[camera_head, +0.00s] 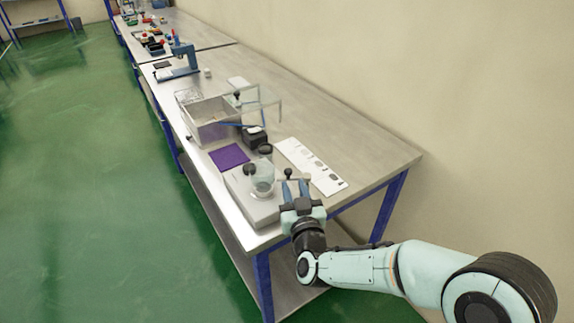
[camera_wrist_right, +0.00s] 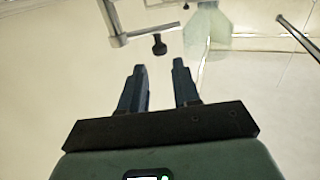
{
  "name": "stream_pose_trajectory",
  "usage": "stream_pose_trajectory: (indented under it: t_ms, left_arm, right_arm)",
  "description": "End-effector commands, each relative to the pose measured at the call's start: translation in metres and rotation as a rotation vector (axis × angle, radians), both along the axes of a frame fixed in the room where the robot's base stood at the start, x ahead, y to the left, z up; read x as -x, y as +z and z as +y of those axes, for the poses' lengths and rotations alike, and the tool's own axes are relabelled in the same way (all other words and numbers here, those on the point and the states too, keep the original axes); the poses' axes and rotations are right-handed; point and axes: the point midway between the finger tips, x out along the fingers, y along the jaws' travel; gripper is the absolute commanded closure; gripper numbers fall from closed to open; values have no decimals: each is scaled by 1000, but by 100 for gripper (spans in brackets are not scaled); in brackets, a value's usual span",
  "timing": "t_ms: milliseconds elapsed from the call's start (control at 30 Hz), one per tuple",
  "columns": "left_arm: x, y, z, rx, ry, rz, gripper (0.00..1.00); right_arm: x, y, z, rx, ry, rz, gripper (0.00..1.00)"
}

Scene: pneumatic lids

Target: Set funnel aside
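A clear, round vessel-like piece (camera_head: 263,181), which may be the funnel, stands on a pale grey block (camera_head: 240,190) near the table's front end. A black knob (camera_head: 249,168) is beside it, and a dark-topped piece (camera_head: 265,149) is behind it. My right gripper (camera_head: 295,187) is just right of the block, and a small dark knob (camera_head: 288,172) shows just beyond its fingers. In the right wrist view its fingers (camera_wrist_right: 159,85) are apart with nothing between them. A pale green translucent shape (camera_wrist_right: 206,35) and a black knob (camera_wrist_right: 160,44) lie beyond the fingertips. My left gripper is not in view.
A purple mat (camera_head: 229,157) lies behind the block. A grey open box (camera_head: 213,131) with a raised clear lid (camera_head: 265,104) stands farther back. A white strip with dark markings (camera_head: 308,165) lies to the right. The table's right side is mostly clear.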

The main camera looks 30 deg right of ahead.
Motion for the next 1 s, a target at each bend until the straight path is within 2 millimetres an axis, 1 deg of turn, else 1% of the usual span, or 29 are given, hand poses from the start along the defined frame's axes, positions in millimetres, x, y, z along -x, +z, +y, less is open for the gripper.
stream_pose_trajectory:
  t_ms: [33,200,400,600,867,900,967,1000]
  left_arm:
    - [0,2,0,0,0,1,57]
    - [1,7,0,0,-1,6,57]
    - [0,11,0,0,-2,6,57]
    - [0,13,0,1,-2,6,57]
    - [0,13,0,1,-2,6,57]
    - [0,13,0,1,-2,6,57]
    - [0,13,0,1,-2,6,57]
    - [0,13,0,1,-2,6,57]
  right_arm:
    - [-12,0,-4,-3,-2,1,69]
    - [-46,0,-15,-3,-1,2,69]
    - [-75,0,-24,-3,0,1,69]
    - [-86,0,-27,-2,0,2,69]
    - [-86,-1,-27,-1,1,2,69]
    - [-86,-1,-27,-2,1,2,82]
    - [-86,-1,-27,-2,1,2,100]
    - [-86,-1,-27,-2,1,2,100]
